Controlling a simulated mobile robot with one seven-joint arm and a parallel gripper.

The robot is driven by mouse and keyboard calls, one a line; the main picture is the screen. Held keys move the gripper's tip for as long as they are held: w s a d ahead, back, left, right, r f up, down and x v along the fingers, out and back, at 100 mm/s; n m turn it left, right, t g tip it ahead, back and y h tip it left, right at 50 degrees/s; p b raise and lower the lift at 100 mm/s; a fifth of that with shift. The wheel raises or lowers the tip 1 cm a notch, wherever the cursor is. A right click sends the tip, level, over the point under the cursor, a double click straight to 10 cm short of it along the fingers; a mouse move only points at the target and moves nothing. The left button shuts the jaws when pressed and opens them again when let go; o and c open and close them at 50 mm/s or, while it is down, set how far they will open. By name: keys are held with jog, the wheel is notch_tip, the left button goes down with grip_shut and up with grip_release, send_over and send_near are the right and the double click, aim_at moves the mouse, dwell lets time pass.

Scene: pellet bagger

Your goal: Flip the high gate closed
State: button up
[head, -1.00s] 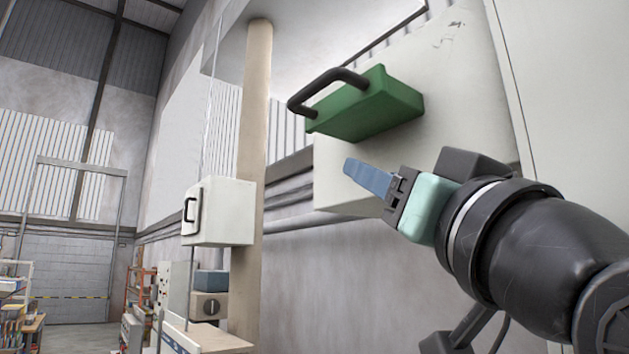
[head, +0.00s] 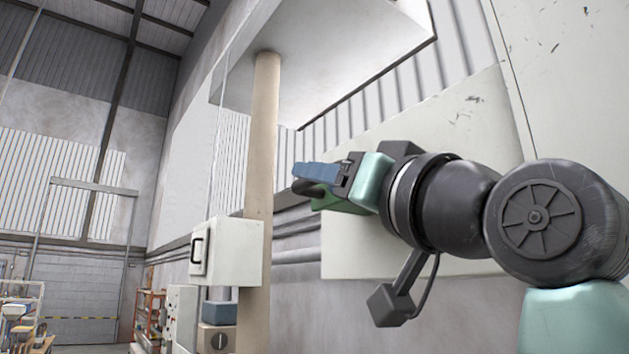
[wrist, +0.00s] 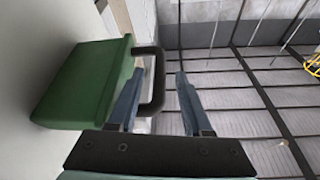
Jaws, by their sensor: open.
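The high gate is a green block with a black bar handle on a pale panel. In the head view the green block (head: 326,203) is mostly hidden behind my gripper (head: 308,172), and only a little of its dark handle shows. In the wrist view the green block (wrist: 85,88) is on the left and its black handle (wrist: 158,78) reaches out to the right. My gripper (wrist: 158,100) is open, with one blue finger on each side of the handle's outer bar. The left finger passes through the handle's opening. I cannot tell whether either finger touches the bar.
The pale panel (head: 440,150) stands right behind the gate and my wrist. A beige post (head: 262,150) rises to the left under a flat overhead slab (head: 330,60). A white wall box (head: 228,250) with a handle hangs by the post.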

jog(key=shift+p+x, duration=0.75)
jog(key=shift+x, duration=0.8)
grip_shut()
